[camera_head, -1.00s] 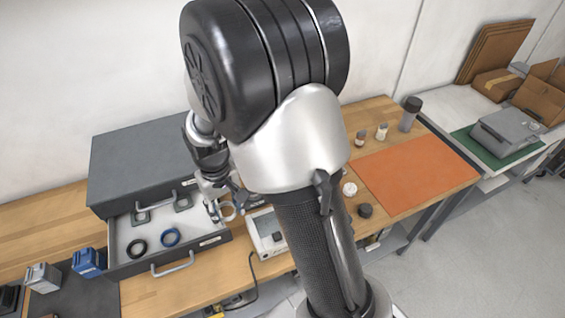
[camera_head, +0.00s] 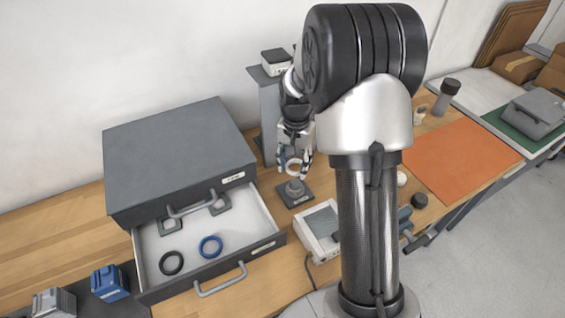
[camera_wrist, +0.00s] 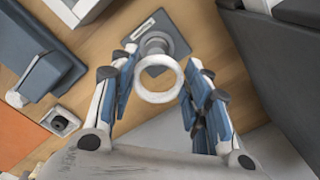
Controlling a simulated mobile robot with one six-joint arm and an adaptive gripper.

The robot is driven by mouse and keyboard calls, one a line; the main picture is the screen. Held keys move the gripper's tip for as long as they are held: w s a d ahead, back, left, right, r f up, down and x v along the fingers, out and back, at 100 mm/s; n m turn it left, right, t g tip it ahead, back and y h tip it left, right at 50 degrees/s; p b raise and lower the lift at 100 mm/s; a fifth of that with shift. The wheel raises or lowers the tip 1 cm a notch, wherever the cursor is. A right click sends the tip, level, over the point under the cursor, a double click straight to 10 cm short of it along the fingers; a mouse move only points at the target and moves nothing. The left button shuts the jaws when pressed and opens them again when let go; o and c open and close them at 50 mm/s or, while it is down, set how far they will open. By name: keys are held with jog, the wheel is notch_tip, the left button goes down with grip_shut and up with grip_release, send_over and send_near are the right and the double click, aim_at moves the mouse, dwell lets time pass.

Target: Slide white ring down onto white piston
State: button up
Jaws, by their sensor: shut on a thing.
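My gripper (camera_head: 294,165) is shut on a white ring (camera_wrist: 158,99), which sits between its fingertips. The ring also shows in the head view (camera_head: 294,164). Below it on the bench, a grey piston (camera_head: 295,188) stands upright on a dark square base plate (camera_wrist: 172,30). In the wrist view the piston (camera_wrist: 155,43) lies just beyond the ring's far edge, partly hidden by it. In the head view the ring is above the piston and apart from it. No clearly white piston shows; this one looks grey.
An open drawer (camera_head: 268,241) holds a black ring (camera_head: 171,263), a blue ring (camera_head: 210,246) and grey square parts.

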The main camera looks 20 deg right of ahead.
aim_at(294, 184)
jog(key=shift+s+d+f+b, duration=0.15)
jog(key=shift+s+f+b, duration=0.05)
jog(key=shift+f+b, duration=0.4)
notch_tip(294, 184, down, 4)
jog(key=shift+r+b, duration=0.25)
jog(key=shift+b, duration=0.85)
jog(key=shift+f, duration=0.25)
jog(key=shift+f+b, duration=1.1)
jog(key=shift+f, duration=1.15)
dwell(0.9)
jog(key=o, duration=0.9)
jog(key=shift+c, duration=0.2)
jog(key=shift+o, duration=0.6)
jog(key=o, duration=0.4)
jog(key=shift+c, duration=0.2)
